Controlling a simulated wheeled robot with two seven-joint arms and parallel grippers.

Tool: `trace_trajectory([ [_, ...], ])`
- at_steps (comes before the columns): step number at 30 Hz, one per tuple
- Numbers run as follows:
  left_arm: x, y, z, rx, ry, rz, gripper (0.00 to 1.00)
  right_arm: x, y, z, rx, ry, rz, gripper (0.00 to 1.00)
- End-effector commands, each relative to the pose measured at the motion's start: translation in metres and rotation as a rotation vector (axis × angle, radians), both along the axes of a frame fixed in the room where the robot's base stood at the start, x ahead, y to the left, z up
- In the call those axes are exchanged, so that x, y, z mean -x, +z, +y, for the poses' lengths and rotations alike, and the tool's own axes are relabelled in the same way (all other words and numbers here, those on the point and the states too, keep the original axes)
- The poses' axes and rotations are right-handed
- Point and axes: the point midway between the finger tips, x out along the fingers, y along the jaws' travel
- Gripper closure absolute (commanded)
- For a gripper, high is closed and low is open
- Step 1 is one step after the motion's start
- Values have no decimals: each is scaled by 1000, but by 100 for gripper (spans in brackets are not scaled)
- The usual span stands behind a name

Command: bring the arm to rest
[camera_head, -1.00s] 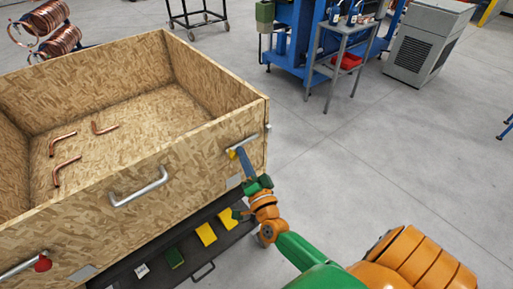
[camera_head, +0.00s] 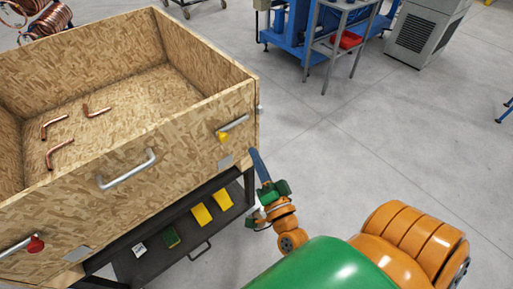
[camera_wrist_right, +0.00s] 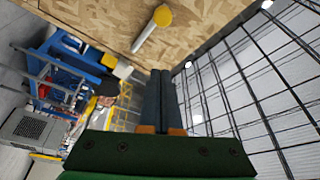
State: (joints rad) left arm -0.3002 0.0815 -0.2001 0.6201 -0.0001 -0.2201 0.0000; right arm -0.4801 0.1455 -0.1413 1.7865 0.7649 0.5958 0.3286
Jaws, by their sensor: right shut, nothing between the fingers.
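My right arm, orange and green, comes in from the lower right in the head view. Its gripper (camera_head: 257,164) has blue fingers and is beside the right front corner of the wooden crate (camera_head: 190,148), apart from the crate's yellow-ended handle (camera_head: 232,128). In the right wrist view the gripper's two dark fingers (camera_wrist_right: 163,88) lie side by side, shut, with nothing between them. That view also shows the yellow-ended handle (camera_wrist_right: 150,30) on the crate's wall above the fingers. My left gripper is in neither view.
Bent copper tubes (camera_head: 60,150) lie inside the crate. The crate stands on a dark cart with a lower shelf (camera_head: 150,262) holding yellow and green items. A grey stand (camera_head: 340,45) and a grey cabinet (camera_head: 425,30) are at the back.

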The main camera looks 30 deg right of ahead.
Motion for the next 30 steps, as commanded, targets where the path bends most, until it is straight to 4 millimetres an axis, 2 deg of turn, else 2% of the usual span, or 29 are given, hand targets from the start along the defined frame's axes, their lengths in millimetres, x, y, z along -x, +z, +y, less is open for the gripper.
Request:
trace_trajectory([
  [9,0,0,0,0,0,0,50,0,0,0,0,0,0,100],
  [11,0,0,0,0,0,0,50,-1,-6,2,13,7,19,100],
  [13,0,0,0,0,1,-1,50,-2,-33,10,75,42,107,100],
  [14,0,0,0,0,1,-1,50,-1,-53,16,119,69,171,100],
  [17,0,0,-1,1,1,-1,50,17,-147,39,318,206,467,100],
  [18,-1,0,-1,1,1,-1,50,34,-187,46,402,274,598,100],
  [20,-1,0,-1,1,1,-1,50,67,-241,54,519,385,787,100],
  [21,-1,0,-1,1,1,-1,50,94,-274,56,593,462,910,100],
  [23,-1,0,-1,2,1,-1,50,139,-315,56,693,580,1083,100],
  [24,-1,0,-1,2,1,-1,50,169,-336,54,752,655,1186,100],
  [27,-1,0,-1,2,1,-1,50,234,-367,45,864,820,1391,100],
  [30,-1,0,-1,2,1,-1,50,275,-379,36,926,928,1510,100],
])
